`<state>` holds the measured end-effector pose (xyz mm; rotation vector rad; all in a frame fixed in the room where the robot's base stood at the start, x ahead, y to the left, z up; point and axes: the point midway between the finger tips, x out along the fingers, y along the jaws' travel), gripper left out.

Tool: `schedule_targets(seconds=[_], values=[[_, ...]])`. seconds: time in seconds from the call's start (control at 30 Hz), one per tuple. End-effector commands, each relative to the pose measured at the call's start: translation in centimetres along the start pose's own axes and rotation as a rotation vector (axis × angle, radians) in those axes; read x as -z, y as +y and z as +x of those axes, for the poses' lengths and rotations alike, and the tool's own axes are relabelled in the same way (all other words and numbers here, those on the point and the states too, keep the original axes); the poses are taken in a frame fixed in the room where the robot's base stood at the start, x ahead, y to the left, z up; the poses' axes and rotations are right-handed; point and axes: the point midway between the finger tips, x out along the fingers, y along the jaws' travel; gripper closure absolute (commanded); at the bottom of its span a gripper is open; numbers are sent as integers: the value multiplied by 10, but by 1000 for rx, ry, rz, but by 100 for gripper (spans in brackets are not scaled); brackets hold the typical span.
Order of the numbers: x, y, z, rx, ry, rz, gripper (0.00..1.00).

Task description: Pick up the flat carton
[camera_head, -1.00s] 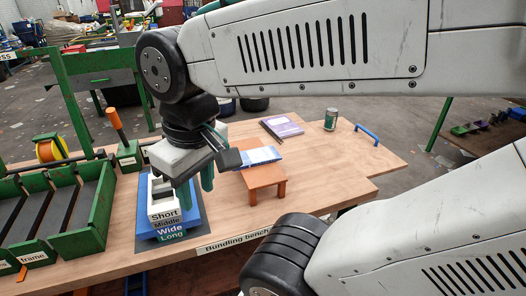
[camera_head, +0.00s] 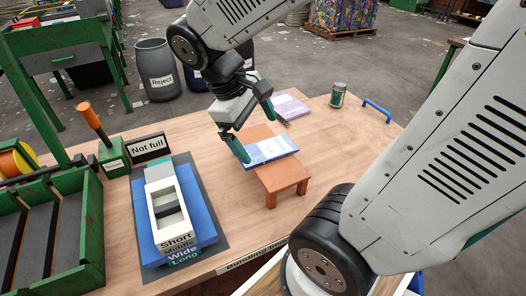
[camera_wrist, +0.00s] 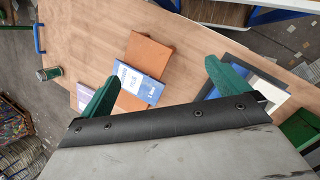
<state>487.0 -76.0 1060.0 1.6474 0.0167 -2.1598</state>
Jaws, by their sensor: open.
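A flat blue-and-white carton (camera_head: 272,150) lies on a small orange-brown stand (camera_head: 284,178) on the bench. In the wrist view the carton (camera_wrist: 140,84) shows between the two green fingers, nearer the left one, on the stand (camera_wrist: 149,54). My gripper (camera_head: 254,132) is open and empty over the stand, its fingers spread either side of the carton's far left part. One finger overlaps the carton's left end in the head view; I cannot tell whether they touch. A flat purple item (camera_head: 290,107) lies on the bench behind the stand.
A stack of nested trays marked Short, Middle, Wide and Long (camera_head: 187,242) stands left of the stand. A can (camera_head: 338,95) and a blue handle (camera_head: 377,111) are at the back right. A green divided rack (camera_head: 92,248) is at the left. Bare bench lies right of the stand.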

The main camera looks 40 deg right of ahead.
Motion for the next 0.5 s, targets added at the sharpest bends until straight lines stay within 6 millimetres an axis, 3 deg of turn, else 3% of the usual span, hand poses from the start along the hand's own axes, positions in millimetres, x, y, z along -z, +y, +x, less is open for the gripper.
schedule_targets(seconds=[0.23,0.5], values=[[62,26,41,-182,-271,-292,0],[132,39,97,-363,-529,-626,0]])
